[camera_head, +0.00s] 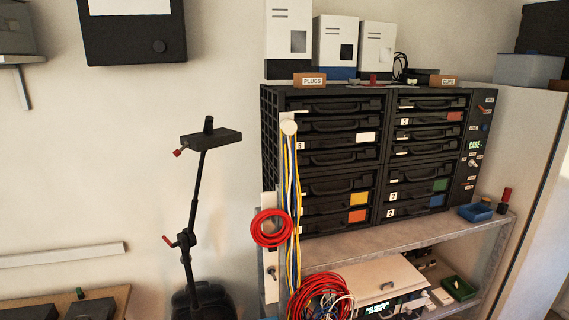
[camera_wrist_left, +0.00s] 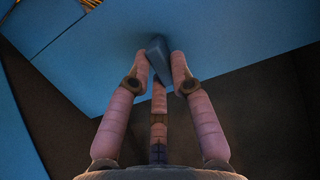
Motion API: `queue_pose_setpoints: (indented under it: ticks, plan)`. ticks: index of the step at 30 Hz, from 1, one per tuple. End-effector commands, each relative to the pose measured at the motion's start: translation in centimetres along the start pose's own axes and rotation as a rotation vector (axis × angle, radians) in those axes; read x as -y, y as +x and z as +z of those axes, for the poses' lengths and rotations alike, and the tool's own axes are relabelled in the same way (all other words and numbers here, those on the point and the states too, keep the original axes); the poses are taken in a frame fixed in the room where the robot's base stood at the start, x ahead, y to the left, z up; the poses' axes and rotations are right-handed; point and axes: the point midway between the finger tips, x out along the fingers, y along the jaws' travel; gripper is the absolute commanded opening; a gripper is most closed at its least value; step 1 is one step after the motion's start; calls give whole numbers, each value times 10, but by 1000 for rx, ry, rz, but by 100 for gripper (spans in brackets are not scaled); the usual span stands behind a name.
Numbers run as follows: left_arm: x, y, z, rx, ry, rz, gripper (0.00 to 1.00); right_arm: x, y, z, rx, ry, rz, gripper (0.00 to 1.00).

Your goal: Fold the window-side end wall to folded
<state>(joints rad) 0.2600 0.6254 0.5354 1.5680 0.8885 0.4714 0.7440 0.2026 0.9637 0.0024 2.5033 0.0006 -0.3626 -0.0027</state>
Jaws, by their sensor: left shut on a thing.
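My left gripper (camera_wrist_left: 161,72) shows in the left wrist view, with its pink fingers closed around a small blue tab (camera_wrist_left: 157,52). The tab stands out from a flat blue panel (camera_wrist_left: 100,62), and the fingertips are close to the panel's lower edge. I cannot tell from this close view whether this panel is the window-side end wall, or how far it is folded. A seam line crosses the blue surface at the upper left. The head view shows neither gripper and no folding wall. My right gripper is in no view.
In the left wrist view, a dark surface (camera_wrist_left: 265,120) lies below the blue panel. In the head view, a black drawer cabinet (camera_head: 380,170) stands on a grey shelf (camera_head: 400,243). Red cable coils (camera_head: 268,228) hang beside it. A black stand (camera_head: 193,210) is to its left.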

Motion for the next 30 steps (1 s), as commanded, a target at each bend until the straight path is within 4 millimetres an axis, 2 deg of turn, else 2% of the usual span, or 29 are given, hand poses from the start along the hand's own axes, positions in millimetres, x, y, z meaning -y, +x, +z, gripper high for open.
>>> queue_pose_setpoints:
  ticks: [1, 17, 30]
  plan:
    - [10, 4, -2, 1, -4, -20, 0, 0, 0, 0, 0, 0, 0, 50]
    - [11, 4, -1, 1, -4, -23, 0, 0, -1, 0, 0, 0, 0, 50]
    - [10, -8, 9, 3, -4, -22, 0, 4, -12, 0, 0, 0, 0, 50]
